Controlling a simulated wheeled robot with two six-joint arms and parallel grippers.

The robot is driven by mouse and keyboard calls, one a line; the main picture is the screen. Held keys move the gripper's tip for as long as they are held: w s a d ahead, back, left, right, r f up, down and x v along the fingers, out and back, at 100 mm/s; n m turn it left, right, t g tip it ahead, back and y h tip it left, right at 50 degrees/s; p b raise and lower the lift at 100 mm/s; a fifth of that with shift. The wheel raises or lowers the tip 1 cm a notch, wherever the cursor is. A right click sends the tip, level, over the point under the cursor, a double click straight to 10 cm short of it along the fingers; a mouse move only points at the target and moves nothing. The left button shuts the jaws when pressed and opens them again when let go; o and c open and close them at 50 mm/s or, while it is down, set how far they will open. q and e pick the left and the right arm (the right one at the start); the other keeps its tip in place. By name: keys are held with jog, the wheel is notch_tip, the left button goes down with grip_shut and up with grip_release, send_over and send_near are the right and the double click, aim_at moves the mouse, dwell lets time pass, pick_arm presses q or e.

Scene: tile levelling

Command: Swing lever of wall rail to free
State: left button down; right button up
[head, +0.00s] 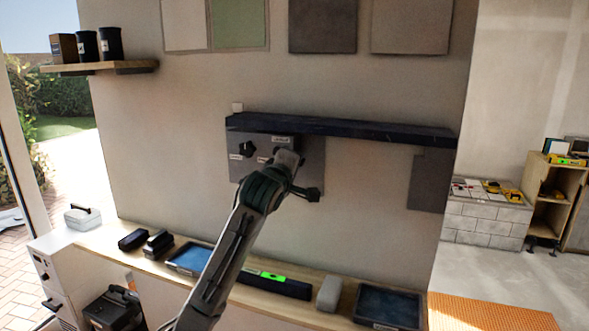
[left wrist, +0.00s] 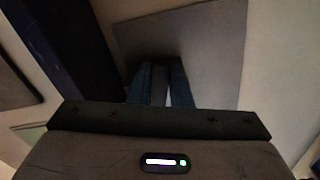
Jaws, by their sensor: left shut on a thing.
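The wall rail (head: 345,129) is a long dark bar fixed across the wall. A dark box with small white labels and a black knob (head: 247,148) sits under its left part. My left gripper (left wrist: 161,88) is at the wall just right of this knob, below the rail. In the left wrist view its fingers are close together, shut on a narrow grey thing between them, which I take to be the lever. In the head view my own wrist hides the fingertips and the lever, so its angle cannot be read. My right gripper is not in view.
Grey tiles sit on the wall behind the rail, one to the right (head: 430,180). A wooden ledge (head: 130,253) below holds blue trays (head: 388,307), a spirit level (head: 270,277) and dark blocks. A shelf (head: 100,67) with black canisters hangs upper left. The wall between is clear.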

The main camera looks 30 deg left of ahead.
pick_arm(q)
jog(key=shift+r, duration=0.1)
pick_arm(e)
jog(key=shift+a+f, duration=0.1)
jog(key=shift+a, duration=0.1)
pick_arm(q)
jog(key=c, duration=1.3)
grip_release()
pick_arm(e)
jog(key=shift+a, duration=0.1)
pick_arm(q)
jog(key=b+v, duration=0.4)
jog(key=v, duration=0.6)
jog(key=shift+s+d, duration=0.15)
jog(key=shift+s, duration=0.2)
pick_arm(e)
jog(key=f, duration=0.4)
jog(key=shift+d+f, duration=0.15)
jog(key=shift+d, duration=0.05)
